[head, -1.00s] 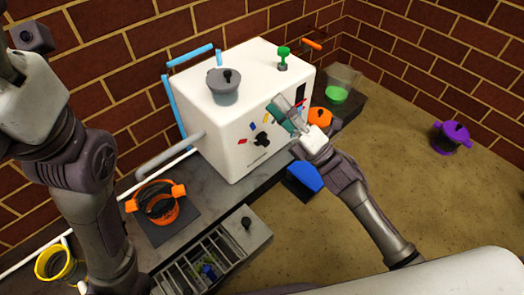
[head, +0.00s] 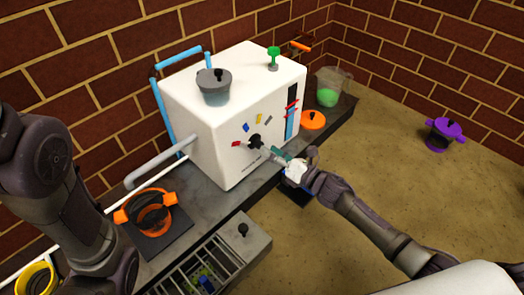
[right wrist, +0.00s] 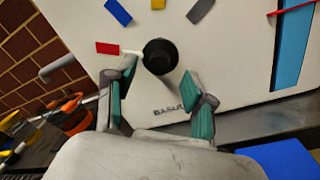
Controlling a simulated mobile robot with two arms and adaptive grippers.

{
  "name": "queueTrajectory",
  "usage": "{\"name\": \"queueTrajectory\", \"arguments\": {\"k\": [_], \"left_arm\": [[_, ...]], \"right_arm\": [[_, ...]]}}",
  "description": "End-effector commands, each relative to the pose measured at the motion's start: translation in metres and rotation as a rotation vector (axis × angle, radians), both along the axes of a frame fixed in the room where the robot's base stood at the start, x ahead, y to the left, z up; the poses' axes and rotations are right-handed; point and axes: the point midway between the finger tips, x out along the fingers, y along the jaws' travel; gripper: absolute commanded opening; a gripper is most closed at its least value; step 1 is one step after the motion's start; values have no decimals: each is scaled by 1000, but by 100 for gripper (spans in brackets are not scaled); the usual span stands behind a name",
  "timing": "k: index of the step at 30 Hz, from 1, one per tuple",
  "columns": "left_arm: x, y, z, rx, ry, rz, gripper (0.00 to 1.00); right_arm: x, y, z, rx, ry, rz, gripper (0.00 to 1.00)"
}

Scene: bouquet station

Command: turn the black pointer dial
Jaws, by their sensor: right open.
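The black pointer dial (head: 255,142) is on the front face of the white machine (head: 212,150). In the right wrist view the round black dial (right wrist: 160,56) has a white pointer that extends left toward the red mark (right wrist: 107,48). My right gripper (head: 272,154) is open just in front of the dial. In the wrist view its two teal-padded fingers (right wrist: 160,82) are spread below and to either side of the dial. I cannot tell whether either finger touches it. My left gripper is out of view; only that arm shows at left.
Blue, yellow and grey marks arc above the dial. A grey pot (head: 214,88) and a green knob (head: 273,58) are on top of the machine. An orange pot (head: 151,212) stands at left, an orange lid (head: 313,120) and a clear jug (head: 333,88) at right.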

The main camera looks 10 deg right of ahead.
Motion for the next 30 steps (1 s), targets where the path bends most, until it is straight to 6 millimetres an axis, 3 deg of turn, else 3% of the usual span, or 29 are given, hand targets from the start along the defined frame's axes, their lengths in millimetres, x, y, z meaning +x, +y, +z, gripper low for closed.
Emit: {"name": "queueTrajectory", "arguments": {"k": [7,19,28,30], "left_arm": [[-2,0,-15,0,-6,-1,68],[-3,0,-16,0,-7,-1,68],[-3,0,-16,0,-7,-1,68],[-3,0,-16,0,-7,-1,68]], "right_arm": [[26,20,-1,0,-2,0,54],[31,23,0,0,1,-1,52],[31,24,1,1,-1,0,2],[31,24,1,1,-2,1,0]]}}
